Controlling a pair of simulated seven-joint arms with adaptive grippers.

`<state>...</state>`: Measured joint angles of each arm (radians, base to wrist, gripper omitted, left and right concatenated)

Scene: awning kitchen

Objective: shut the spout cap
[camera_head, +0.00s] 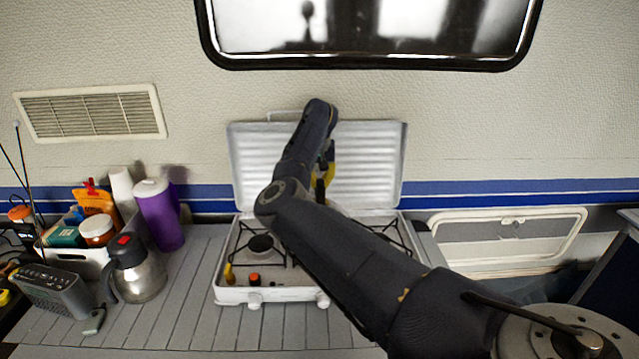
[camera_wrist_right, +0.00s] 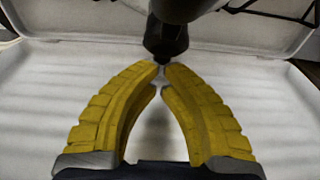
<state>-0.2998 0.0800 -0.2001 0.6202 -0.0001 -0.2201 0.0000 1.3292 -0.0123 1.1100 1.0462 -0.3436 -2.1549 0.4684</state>
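I cannot make out for certain which part is the spout cap. A steel jug (camera_head: 141,279) with a black top, a red button (camera_head: 124,240) and a black handle stands on the counter at the left. A purple bottle (camera_head: 162,222) with a white lid (camera_head: 152,187) stands behind it. My right gripper (camera_head: 321,190) hangs in front of the raised stove lid, far to the right of both, partly hidden by my arm. My left gripper is out of view.
A two-burner stove (camera_head: 270,293) with its white lid (camera_head: 370,165) raised stands mid-counter. A white bin (camera_head: 85,262) with jars and packets, and a grey radio (camera_head: 55,290), are at the left. The slatted counter (camera_head: 185,325) is clear in front.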

